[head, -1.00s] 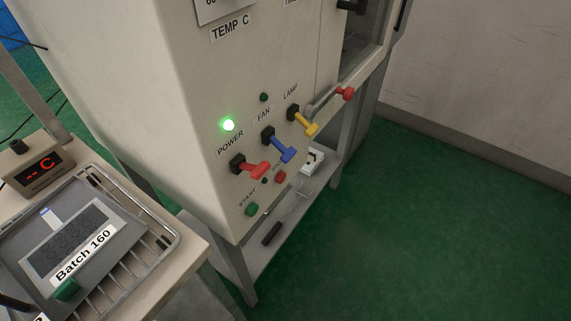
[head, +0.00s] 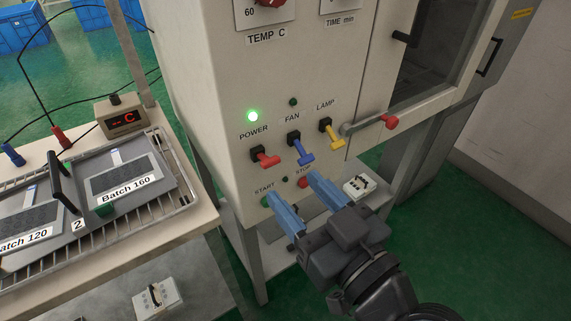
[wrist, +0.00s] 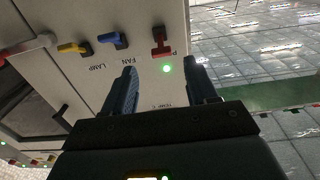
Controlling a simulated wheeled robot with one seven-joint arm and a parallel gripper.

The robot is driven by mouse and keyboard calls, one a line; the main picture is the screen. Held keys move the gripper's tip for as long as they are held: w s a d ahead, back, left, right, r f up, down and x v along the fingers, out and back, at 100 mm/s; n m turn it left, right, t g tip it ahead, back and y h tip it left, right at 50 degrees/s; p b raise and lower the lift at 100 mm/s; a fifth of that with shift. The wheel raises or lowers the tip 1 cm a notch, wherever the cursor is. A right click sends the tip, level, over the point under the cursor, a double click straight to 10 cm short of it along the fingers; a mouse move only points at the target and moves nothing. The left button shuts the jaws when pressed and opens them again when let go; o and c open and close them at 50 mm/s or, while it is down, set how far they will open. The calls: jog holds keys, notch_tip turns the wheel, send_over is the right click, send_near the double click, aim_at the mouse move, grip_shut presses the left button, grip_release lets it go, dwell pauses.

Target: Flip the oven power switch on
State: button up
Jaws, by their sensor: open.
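The oven power switch (head: 265,158) is a red lever under the POWER label on the cream oven front. The green light (head: 253,116) above the label is lit. My gripper (head: 296,194) is open and empty, its two blue fingers below the levers in the head view, near the START and STOP buttons. In the wrist view the red switch (wrist: 160,42) stands beyond the open fingers (wrist: 163,72), and the lit light shows between them. I see no contact with the switch.
The blue fan lever (head: 301,150) and yellow lamp lever (head: 331,136) stand close at the right. A red-knobbed door handle (head: 388,122) juts out further right. A bench with a wire rack and batch trays (head: 130,180) stands at the left.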

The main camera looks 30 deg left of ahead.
aim_at(273, 165)
jog(key=p+x, duration=0.2)
jog(key=x, duration=0.6)
jog(key=shift+s+r, duration=0.1)
